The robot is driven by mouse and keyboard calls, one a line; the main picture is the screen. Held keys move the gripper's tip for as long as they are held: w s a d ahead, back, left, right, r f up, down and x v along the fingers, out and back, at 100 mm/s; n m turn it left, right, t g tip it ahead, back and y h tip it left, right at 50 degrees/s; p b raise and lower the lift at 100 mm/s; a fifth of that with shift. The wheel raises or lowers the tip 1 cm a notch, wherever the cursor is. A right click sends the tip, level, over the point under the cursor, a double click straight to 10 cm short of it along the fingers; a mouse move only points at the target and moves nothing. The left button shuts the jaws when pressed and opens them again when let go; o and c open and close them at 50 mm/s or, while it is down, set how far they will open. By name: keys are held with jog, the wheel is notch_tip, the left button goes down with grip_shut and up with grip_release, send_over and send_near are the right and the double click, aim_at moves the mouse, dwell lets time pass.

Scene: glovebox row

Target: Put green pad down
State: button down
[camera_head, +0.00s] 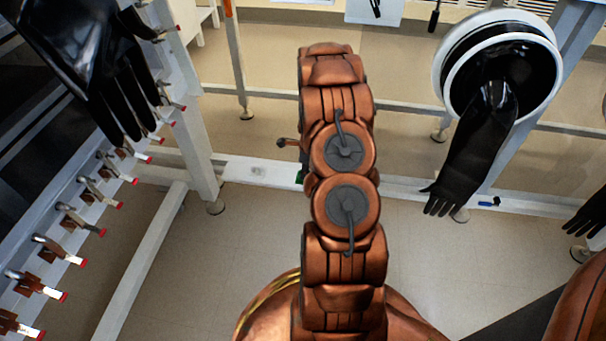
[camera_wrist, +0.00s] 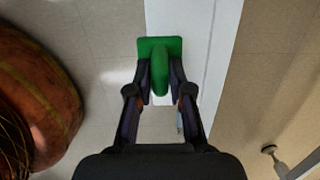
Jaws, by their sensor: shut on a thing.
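The green pad (camera_wrist: 160,48) shows in the wrist view as a flat green plate with a raised green grip along its middle. My gripper (camera_wrist: 160,80) has its two dark fingers closed on both sides of that grip. A white beam or ledge (camera_wrist: 205,60) passes behind the pad; I cannot tell whether the pad touches it. In the head view only a sliver of green (camera_head: 300,177) shows at the left edge of my arm, and the arm hides the rest of the pad and my gripper.
A low white rail (camera_head: 255,172) runs across behind my arm. A black glove (camera_head: 470,150) hangs from a round white port (camera_head: 498,60) at the right. Another black glove (camera_head: 85,60) hangs at the upper left, beside a frame with several red-tipped clamps (camera_head: 60,250). Tiled floor lies below.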

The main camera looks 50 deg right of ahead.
jog(key=shift+w+d+f+b, duration=0.15)
jog(key=shift+w+d, duration=0.15)
jog(key=shift+w, duration=0.15)
jog(key=shift+w+d+f+b, duration=0.15)
jog(key=shift+w+d, duration=0.15)
jog(key=shift+w, duration=0.15)
jog(key=shift+w+d+f+b, duration=0.15)
jog(key=shift+f+b, duration=0.1)
jog(key=shift+f, duration=0.45)
jog(key=shift+w+f+b, duration=0.15)
jog(key=shift+f+b, duration=0.05)
jog(key=shift+f, duration=0.5)
jog(key=c, duration=1.1)
grip_release()
jog(key=shift+o, duration=0.2)
jog(key=shift+f+b, duration=0.3)
jog(key=shift+b, duration=0.25)
